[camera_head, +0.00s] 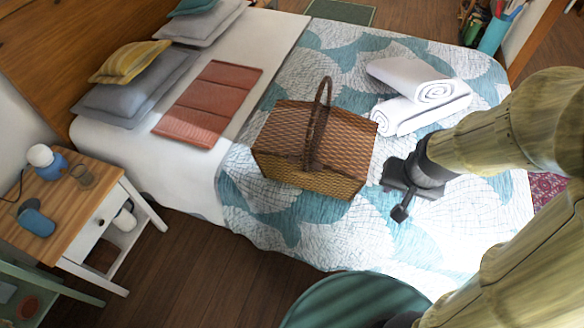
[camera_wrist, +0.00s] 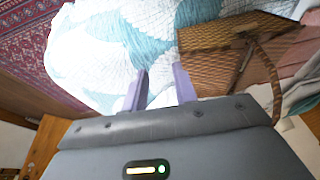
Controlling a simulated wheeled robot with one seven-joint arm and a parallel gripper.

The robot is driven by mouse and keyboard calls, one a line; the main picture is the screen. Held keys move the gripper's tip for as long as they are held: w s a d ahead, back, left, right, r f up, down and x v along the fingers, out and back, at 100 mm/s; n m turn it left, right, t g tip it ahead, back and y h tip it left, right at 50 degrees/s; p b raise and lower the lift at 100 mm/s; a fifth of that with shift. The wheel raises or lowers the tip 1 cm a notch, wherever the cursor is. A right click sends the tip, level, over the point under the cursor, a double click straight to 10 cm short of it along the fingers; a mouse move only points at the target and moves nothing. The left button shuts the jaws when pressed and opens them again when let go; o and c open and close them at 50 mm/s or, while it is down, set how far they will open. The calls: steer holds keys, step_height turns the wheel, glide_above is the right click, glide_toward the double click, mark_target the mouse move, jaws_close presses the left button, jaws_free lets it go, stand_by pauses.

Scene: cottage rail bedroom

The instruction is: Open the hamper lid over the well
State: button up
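A brown woven hamper (camera_head: 290,140) stands on the bed, with an arched handle (camera_head: 318,115) upright over its middle. Its lid (camera_head: 345,127) looks shut, and the inside is hidden. My gripper (camera_head: 393,198) is just right of the hamper in the head view, apparently apart from it. In the wrist view my gripper (camera_wrist: 160,80) shows two purple-grey fingers spread apart, with only bed cover between them. The hamper (camera_wrist: 215,55) is to the right of the fingers there, its handle (camera_wrist: 265,65) further right.
Rolled white towels (camera_head: 420,95) lie on the bed behind the gripper. A folded terracotta cloth (camera_head: 215,95) and pillows (camera_head: 140,85) lie to the left. A wooden nightstand (camera_head: 85,205) stands at the left. The patterned bed cover (camera_head: 300,235) in front of the hamper is clear.

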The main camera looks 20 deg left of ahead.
steer(key=w+a+f+m+t+b, duration=0.35)
steer(key=a+f, duration=0.25)
steer(key=a, duration=0.4)
steer(key=w+a+f+m+t+b, duration=0.2)
steer(key=a+f+m+b, duration=0.4)
steer(key=a, duration=0.4)
steer(key=s+a+f+m+t+h+b, duration=0.1)
steer(key=s+a+f+m+t+b, duration=0.3)
steer(key=s, duration=0.7)
steer(key=a+m+t+b, duration=0.2)
steer(key=a+t+b, duration=0.1)
steer(key=a+t, duration=0.1)
steer(key=shift+s+t+h, duration=0.35)
steer(key=shift+t+h, duration=0.05)
steer(key=shift+t, duration=0.15)
steer(key=w+d, duration=0.1)
steer(key=w, duration=1.6)
steer(key=shift+w+d, duration=0.15)
